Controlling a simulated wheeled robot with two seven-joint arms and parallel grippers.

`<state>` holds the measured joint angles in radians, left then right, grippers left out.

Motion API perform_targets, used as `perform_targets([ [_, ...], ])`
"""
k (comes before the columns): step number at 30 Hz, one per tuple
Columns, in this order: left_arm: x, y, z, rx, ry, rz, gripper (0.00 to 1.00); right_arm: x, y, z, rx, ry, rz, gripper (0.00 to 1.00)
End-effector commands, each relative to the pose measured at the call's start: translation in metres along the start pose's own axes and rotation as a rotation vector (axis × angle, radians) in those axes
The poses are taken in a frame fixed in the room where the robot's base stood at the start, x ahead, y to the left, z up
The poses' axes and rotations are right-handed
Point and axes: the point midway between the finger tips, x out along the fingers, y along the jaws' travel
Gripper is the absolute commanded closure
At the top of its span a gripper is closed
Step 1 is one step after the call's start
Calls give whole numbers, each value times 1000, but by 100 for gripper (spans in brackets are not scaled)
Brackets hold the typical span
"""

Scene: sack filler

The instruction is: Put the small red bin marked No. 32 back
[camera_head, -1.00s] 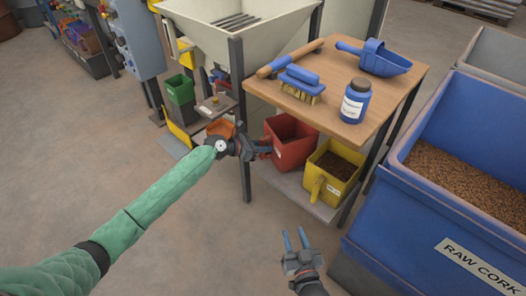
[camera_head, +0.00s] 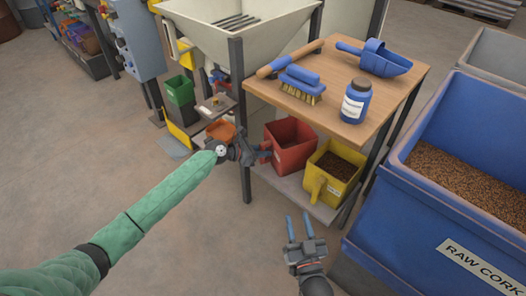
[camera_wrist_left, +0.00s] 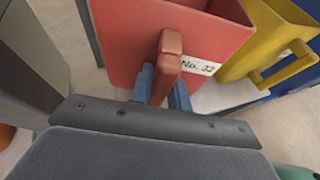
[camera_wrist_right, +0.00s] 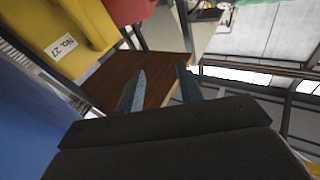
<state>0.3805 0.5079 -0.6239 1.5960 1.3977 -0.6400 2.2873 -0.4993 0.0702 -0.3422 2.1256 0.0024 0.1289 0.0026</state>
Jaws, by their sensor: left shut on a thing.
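The small red bin (camera_head: 296,158) is under the wooden table, left of the yellow bin. In the left wrist view the red bin (camera_wrist_left: 190,40) shows a white label reading No. 32 beside its upright handle (camera_wrist_left: 167,65). My left gripper (camera_head: 264,153) is at the bin's front left. In the left wrist view its blue fingers (camera_wrist_left: 162,88) stand on either side of the handle, shut on it. I cannot tell whether the bin's base rests on the low shelf (camera_head: 287,187). My right gripper (camera_head: 298,226) is open and empty, in front of the shelf; its fingers (camera_wrist_right: 160,88) are apart.
The yellow bin (camera_head: 325,190) of granules, marked No. 27 (camera_wrist_right: 62,46), stands close right of the red one. A table leg (camera_head: 246,185) is close by my left gripper. The wooden table (camera_head: 345,128) is overhead. The blue raw cork container (camera_head: 420,225) bounds the right side.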

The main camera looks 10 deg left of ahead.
Motion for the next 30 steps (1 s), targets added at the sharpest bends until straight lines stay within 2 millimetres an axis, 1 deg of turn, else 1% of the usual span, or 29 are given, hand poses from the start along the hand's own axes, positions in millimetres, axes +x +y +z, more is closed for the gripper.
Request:
perform_targets([
  [1, 0, 0, 0, 0, -1, 0, 100, 0, 0, 1, 1, -4, 0, 64],
  [2, 0, 0, 0, 0, 0, 0, 76, 0, 0, 2, 1, -7, 0, 64],
  [4, 0, 0, 0, 0, 0, 0, 63, 0, 0, 3, 1, -10, 0, 64],
  [5, 0, 0, 0, 0, 0, 0, 60, 0, 0, 3, 1, -10, 0, 64],
  [16, 0, 0, 1, 0, 0, 0, 60, -2, 0, 4, 0, -4, 1, 64],
  [18, -5, 0, 1, -1, 1, 1, 60, -1, 0, -2, 0, 8, 1, 64],
  [20, -10, 0, 1, -1, 1, 0, 60, -1, 0, 0, 2, -6, 1, 64],
  [23, -21, 0, 1, -1, 1, 1, 60, -12, 1, 34, 11, -102, 7, 64],
  [30, -52, 0, 1, 0, 1, 0, 60, -27, 3, 76, 25, -244, 14, 64],
])
